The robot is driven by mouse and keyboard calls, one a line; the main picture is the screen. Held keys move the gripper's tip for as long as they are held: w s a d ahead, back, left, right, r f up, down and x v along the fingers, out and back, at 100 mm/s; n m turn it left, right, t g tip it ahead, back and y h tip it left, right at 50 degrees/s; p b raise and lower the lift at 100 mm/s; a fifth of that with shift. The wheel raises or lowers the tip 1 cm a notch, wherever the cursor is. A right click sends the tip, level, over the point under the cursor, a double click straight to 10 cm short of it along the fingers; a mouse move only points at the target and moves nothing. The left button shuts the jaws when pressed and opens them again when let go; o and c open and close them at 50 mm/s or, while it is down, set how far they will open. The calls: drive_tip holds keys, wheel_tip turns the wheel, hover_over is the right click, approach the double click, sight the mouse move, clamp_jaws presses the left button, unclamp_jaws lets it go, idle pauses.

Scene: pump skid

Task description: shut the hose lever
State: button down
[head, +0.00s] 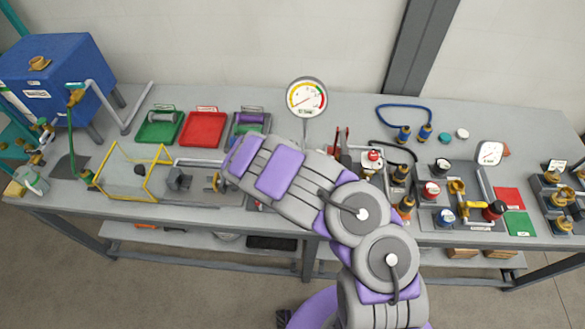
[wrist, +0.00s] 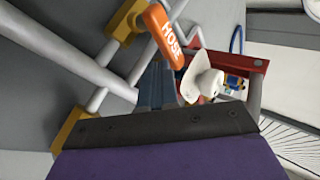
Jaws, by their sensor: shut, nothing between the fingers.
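The orange hose lever (wrist: 165,36), marked HOSE, shows in the wrist view above my gripper. It slants down and right from a brass-coloured fitting (wrist: 126,20) on a grey pipe. My gripper (wrist: 158,72) is shut and empty, with its dark fingers just below and left of the lever's lower end. I cannot tell whether they touch it. In the head view my arm reaches left over the bench and hides the fingers; I cannot make out the lever there.
A grey pipe (wrist: 65,45) runs close on the left in the wrist view. A white rounded part (wrist: 203,78) and a red frame (wrist: 243,72) are close on the right. In the head view, a yellow-framed guard (head: 154,178) and a dial gauge (head: 306,98) stand near my arm.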

drive_tip(key=shift+d, duration=0.2)
drive_tip(key=a, duration=0.3)
drive_tip(key=shift+w+a+f+p, duration=0.1)
drive_tip(key=shift+w+a+p, duration=0.05)
drive_tip(key=shift+w+p, duration=0.2)
drive_tip(key=shift+w+a, duration=0.15)
drive_tip(key=shift+a, duration=0.1)
drive_tip(key=shift+w, duration=0.15)
drive_tip(key=shift+d+r, duration=0.2)
drive_tip(key=shift+d, duration=0.75)
drive_tip(key=shift+s+a+f, duration=0.1)
drive_tip(key=shift+s+a, duration=0.15)
drive_tip(key=shift+s, duration=0.15)
drive_tip(key=s, duration=0.2)
drive_tip(key=s+p, duration=0.1)
drive_tip(key=s, duration=0.1)
drive_tip(key=shift+a+r, duration=0.2)
drive_tip(key=shift+r, duration=0.2)
drive_tip(key=s+a+r, duration=0.1)
drive_tip(key=s+r, duration=0.5)
drive_tip(key=shift+s+a+p, duration=0.2)
drive_tip(key=shift+s+p, duration=0.1)
